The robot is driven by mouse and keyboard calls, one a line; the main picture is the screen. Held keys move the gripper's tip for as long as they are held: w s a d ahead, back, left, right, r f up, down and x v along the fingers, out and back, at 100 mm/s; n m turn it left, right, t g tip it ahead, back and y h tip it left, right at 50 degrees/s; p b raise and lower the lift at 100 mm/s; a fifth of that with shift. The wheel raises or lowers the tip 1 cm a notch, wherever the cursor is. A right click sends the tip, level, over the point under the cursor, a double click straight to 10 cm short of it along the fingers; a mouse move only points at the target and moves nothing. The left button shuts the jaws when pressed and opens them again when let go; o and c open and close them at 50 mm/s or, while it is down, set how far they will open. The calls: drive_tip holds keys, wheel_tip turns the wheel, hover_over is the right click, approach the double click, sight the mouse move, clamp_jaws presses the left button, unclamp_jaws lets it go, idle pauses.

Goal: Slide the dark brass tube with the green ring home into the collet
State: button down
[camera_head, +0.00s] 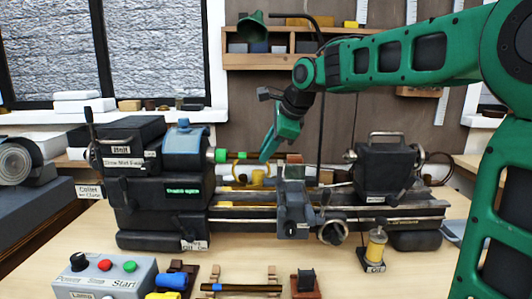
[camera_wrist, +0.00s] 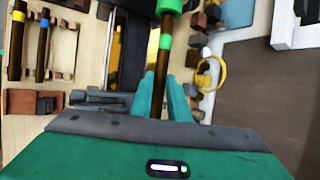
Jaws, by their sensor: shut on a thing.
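The dark brass tube (camera_wrist: 166,24) with its green ring (camera_wrist: 165,42) runs lengthwise between the fingers of my gripper (camera_wrist: 165,98) in the wrist view. My gripper is shut on it, behind the ring. The tube's far end meets the green collet (camera_wrist: 170,5), and whether its tip is inside I cannot tell. A length of tube shows between ring and collet. In the head view my gripper (camera_head: 265,157) holds the tube level, in line with the collet (camera_head: 220,155) on the lathe headstock. The green ring (camera_head: 242,155) stands apart from the collet face.
The lathe tailstock (camera_head: 385,165) stands right of my gripper, and the carriage (camera_head: 293,205) lies below it. A blue-ringed tube (camera_head: 242,288) rests on wooden supports in front. A control box (camera_head: 105,278) stands front left. A yellow spool (camera_head: 376,245) stands front right.

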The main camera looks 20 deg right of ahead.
drive_tip(key=shift+w+a, duration=0.25)
drive_tip(key=shift+a, duration=0.55)
drive_tip(key=shift+w+a, duration=0.25)
drive_tip(key=shift+a, duration=0.55)
idle(0.9)
drive_tip(key=c, duration=1.6)
unclamp_jaws()
